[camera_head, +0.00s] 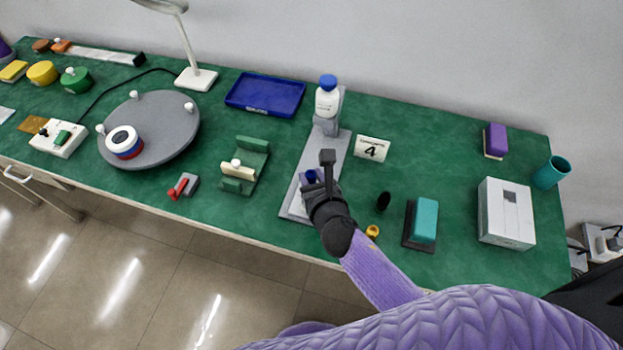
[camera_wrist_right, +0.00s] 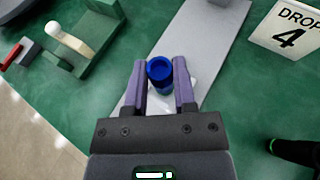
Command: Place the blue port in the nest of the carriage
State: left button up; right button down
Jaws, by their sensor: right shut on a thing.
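My right gripper (camera_head: 312,180) is shut on the blue port (camera_wrist_right: 159,72), a small round blue piece with an open top. In the wrist view its two purple fingers (camera_wrist_right: 159,82) sit on either side of the port. The port is over a white piece, probably the carriage (camera_head: 297,207), on the near end of the grey base plate (camera_head: 340,148). The port and fingers hide the nest, and I cannot tell whether the port touches it. My left gripper is not in view.
A white bottle with a blue cap (camera_head: 327,101) stands at the plate's far end. A card marked 4 (camera_head: 372,149) is to its right. A green fixture (camera_head: 247,165) is left of the plate. A dark cylinder (camera_head: 383,202) and teal block (camera_head: 425,220) are to the right.

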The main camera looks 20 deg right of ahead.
jog(key=c, duration=0.8)
grip_release()
jog(key=shift+f, duration=0.15)
jog(key=shift+c, duration=0.2)
jog(key=o, duration=0.4)
jog(key=shift+s+r, duration=0.15)
jog(key=shift+r, duration=0.2)
jog(key=p+v, duration=0.2)
jog(key=v, duration=0.9)
jog(key=shift+s+p, duration=0.35)
jog(key=shift+p, duration=0.05)
